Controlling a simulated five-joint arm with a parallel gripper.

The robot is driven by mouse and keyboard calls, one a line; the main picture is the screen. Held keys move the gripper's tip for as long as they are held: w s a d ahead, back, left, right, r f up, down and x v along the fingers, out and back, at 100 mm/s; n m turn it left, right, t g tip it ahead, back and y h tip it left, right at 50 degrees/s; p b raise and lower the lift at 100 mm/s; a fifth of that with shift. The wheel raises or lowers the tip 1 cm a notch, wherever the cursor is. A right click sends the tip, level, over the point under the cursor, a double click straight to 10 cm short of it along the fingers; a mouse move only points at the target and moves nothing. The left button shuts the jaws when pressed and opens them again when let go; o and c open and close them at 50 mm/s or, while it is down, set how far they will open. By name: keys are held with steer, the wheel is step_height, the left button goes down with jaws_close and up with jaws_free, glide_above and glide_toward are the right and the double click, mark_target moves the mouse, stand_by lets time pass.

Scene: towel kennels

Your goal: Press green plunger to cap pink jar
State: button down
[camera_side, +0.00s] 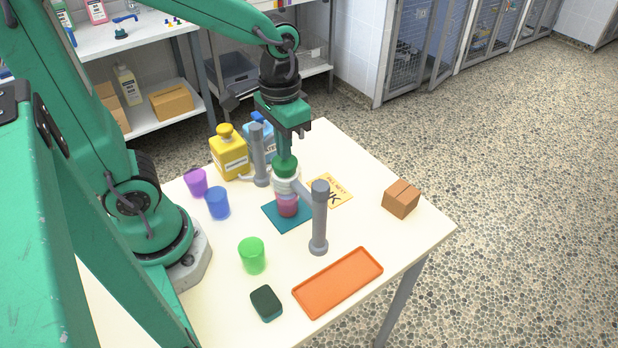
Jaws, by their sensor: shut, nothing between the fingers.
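The pink jar (287,206) stands upright on a teal mat (272,217) near the middle of the table. A white collar (285,186) sits directly above it, held on a crossbar between two grey posts. The green plunger (285,166) stands up out of the collar. My gripper (285,152) is over the plunger, pointing down, with its fingertips at the plunger's top; contact looks likely but I cannot be certain. The fingers are shut with nothing between them. The jar's mouth and any cap are hidden by the collar.
Grey posts (319,222) and (259,155) flank the jar. Purple (196,183), blue (218,203) and green (252,256) cups stand left. A yellow bottle (229,157) is behind, an orange tray (338,283) in front, a brown box (401,198) right. The right side has free room.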

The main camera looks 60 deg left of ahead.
steer(key=shift+f, duration=1.1)
steer(key=shift+r, duration=1.45)
steer(key=shift+r, duration=0.15)
steer(key=shift+r, duration=2.85)
steer(key=shift+s+a+r, duration=0.1)
steer(key=shift+s+a+r+t, duration=0.25)
steer(key=shift+s+a+t, duration=0.3)
steer(key=shift+t, duration=0.4)
steer(key=shift+s+a+r+t, duration=0.25)
steer(key=shift+s+a+t, duration=0.15)
steer(key=shift+s+t, duration=0.45)
steer(key=shift+s+a+r+t, duration=0.25)
steer(key=shift+s+a+t, duration=0.25)
steer(key=shift+t, duration=0.5)
